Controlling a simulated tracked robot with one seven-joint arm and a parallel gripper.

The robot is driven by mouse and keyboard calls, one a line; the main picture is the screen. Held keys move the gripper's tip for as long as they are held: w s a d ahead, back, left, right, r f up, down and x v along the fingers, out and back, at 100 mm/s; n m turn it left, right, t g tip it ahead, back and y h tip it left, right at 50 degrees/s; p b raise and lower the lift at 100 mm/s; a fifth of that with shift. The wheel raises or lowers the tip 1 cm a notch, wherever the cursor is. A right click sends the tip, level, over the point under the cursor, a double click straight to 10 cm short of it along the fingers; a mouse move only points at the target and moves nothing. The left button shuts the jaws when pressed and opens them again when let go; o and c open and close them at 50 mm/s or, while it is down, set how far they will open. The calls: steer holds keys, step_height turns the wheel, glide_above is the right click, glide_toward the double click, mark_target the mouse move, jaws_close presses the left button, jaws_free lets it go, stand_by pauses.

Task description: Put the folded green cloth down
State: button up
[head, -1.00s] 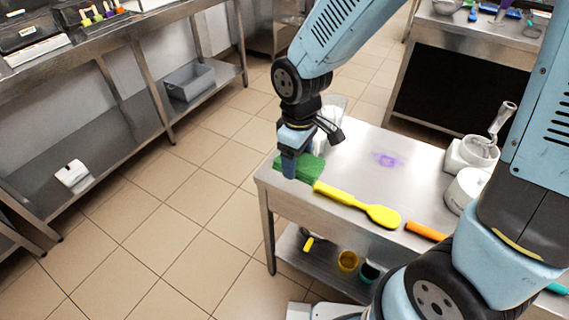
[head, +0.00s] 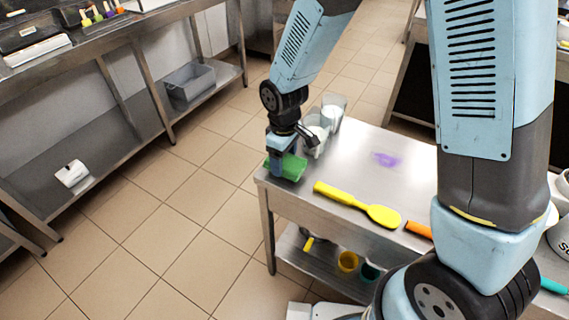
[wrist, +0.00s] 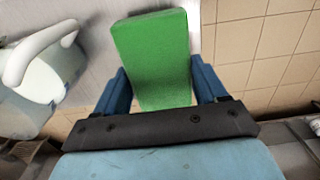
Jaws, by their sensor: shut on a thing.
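The folded green cloth (head: 291,168) is a thick green block at the far-left corner of the steel table (head: 340,171). My gripper (head: 276,165) is shut on it, with the arm reaching down from above. In the wrist view the cloth (wrist: 152,58) sits between my two blue fingers (wrist: 160,88) and extends forward past them. Its near end is hidden behind the dark gripper body. I cannot tell whether its underside touches the tabletop. A purple stain (head: 386,159) lies on the tabletop, right of the cloth.
Clear jugs (head: 317,133) with pale contents stand just behind my gripper; one jug's white handle (wrist: 40,50) is close in the wrist view. A yellow spatula (head: 357,205) and an orange handle (head: 418,229) lie along the near edge. The tabletop around the stain is clear.

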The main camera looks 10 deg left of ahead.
steer(key=shift+f, duration=1.1)
steer(key=o, duration=1)
